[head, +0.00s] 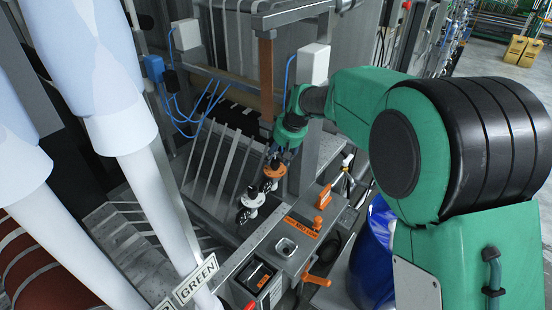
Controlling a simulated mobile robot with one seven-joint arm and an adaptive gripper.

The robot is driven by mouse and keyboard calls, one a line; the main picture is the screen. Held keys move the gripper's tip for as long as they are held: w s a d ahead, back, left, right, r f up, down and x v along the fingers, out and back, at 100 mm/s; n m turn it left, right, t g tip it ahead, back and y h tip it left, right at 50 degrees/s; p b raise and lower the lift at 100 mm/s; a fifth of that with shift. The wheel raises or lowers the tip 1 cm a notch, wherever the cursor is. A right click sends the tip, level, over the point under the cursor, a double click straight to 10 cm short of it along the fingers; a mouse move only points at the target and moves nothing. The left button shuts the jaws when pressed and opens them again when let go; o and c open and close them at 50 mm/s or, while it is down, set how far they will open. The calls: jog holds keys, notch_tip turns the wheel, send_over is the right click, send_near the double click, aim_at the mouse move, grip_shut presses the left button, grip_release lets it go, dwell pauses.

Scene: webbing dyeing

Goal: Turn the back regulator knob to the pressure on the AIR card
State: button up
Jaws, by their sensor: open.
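Two regulators stand on the machine beside the grey panel. The back one has an orange knob (274,167) with a dark body under it. The front one has a black knob (251,192) and a white lower body. My gripper (279,153) is open and points down at the back regulator. Its fingers overlap the top of the orange knob in this view. I cannot tell whether they touch it or stand just above it. The gauge readings are too small to read. I cannot make out an AIR card.
A grey control box (284,250) with orange labels and levers stands in front of the regulators. A blue drum (372,250) stands right of the box. Webbing strips and blue hoses lie behind.

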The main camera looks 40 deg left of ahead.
jog(key=shift+x, duration=1.35)
jog(key=c, duration=1.1)
